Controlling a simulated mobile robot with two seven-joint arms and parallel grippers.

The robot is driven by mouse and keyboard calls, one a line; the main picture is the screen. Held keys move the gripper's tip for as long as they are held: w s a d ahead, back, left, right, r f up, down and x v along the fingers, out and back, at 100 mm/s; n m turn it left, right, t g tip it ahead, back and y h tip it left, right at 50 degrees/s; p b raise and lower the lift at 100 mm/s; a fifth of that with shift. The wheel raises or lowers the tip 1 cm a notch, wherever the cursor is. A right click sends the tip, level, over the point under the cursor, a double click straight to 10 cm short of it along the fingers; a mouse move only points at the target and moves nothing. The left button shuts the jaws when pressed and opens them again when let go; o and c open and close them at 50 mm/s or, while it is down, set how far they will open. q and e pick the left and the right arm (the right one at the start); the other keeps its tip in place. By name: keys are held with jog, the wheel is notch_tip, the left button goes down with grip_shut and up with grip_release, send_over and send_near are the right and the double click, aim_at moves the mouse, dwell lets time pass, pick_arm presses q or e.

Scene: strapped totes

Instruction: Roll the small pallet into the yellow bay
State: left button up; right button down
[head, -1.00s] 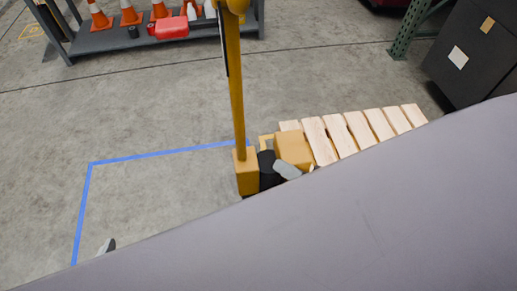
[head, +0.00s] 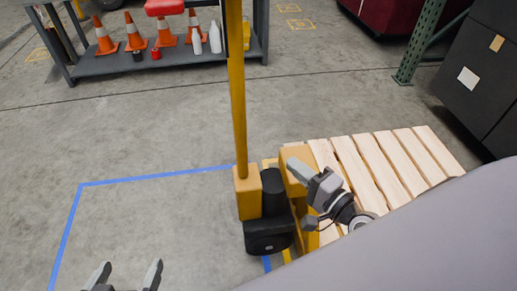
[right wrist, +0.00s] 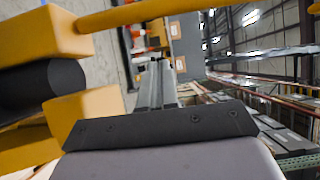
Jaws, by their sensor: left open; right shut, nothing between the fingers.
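The wooden pallet (head: 385,160), with pale slats, lies on the floor at the right of the head view, against a yellow pallet jack (head: 248,193). The jack has an upright yellow handle (head: 236,90) and a black wheel housing (head: 270,233). My right gripper (head: 292,166) is shut and empty at the jack's yellow body; whether it touches is unclear. In the right wrist view its fingers (right wrist: 158,85) are together beside the yellow body (right wrist: 95,115). My left gripper (head: 127,268) is open and empty at the bottom left.
Blue tape (head: 150,178) outlines a floor area left of the jack. A green rack post (head: 415,45) and black boxes (head: 475,75) stand right. Open concrete lies between.

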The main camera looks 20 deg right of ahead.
pick_arm(q)
jog(key=shift+s+a, duration=0.1)
jog(key=shift+a, duration=0.1)
pick_arm(e)
jog(key=w+a, duration=0.5)
jog(key=w, duration=0.4)
jog(key=shift+w+a, duration=0.15)
jog(key=shift+a, duration=0.15)
pick_arm(q)
jog(key=shift+a, duration=0.1)
pick_arm(e)
jog(key=shift+a, duration=0.1)
